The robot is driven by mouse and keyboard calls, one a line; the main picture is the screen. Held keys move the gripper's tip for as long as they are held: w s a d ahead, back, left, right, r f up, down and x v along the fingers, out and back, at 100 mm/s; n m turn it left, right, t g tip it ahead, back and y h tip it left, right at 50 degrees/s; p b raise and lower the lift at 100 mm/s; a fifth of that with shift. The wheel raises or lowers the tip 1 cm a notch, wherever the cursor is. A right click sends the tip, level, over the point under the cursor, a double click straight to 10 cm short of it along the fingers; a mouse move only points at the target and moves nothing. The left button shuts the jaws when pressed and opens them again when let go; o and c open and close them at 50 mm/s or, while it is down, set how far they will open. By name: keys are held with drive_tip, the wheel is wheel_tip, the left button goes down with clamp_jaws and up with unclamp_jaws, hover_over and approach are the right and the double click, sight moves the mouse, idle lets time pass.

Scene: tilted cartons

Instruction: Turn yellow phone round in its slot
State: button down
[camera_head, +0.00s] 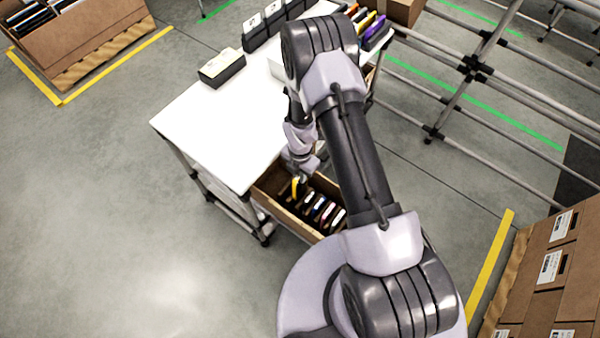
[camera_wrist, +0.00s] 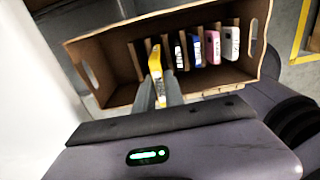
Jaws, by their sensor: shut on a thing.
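The yellow phone (camera_wrist: 155,60) is between the fingertips of my gripper (camera_wrist: 158,80) in the wrist view. My gripper is shut on it. The phone stands near upright at the left end of the row, over the cardboard carton (camera_wrist: 110,97). I cannot tell how deep it sits in its slot. In the head view the yellow phone (camera_head: 296,186) shows at the left part of the carton (camera_head: 285,213), just below my gripper (camera_head: 301,174).
To its right in the carton stand a black phone (camera_wrist: 181,52), a blue phone (camera_wrist: 197,47), a pink phone (camera_wrist: 213,45) and a white phone (camera_wrist: 231,43), with cardboard dividers between. A white table (camera_head: 215,130) adjoins the carton, with a black box (camera_head: 222,68) on it.

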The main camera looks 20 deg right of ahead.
wheel_tip(320, 180, down, 9)
drive_tip(key=b, duration=0.6)
drive_tip(key=shift+r+b, duration=0.1)
drive_tip(key=shift+b, duration=0.2)
drive_tip(key=shift+f+b, duration=0.35)
drive_tip(key=shift+f, duration=1.15)
drive_tip(key=shift+f, duration=0.3)
drive_tip(key=c, duration=1.3)
unclamp_jaws()
drive_tip(key=shift+c, duration=0.2)
drive_tip(key=shift+r, duration=0.1)
wheel_tip(320, 180, up, 17)
drive_tip(key=p, duration=0.7)
drive_tip(key=shift+r, duration=0.1)
drive_tip(key=shift+r+p, duration=0.1)
drive_tip(key=shift+p, duration=0.25)
wheel_tip(320, 180, up, 7)
drive_tip(key=p, duration=0.5)
hover_over(300, 190)
drive_tip(key=w, duration=0.1)
drive_tip(key=shift+w+d, duration=0.1)
drive_tip(key=shift+d, duration=0.1)
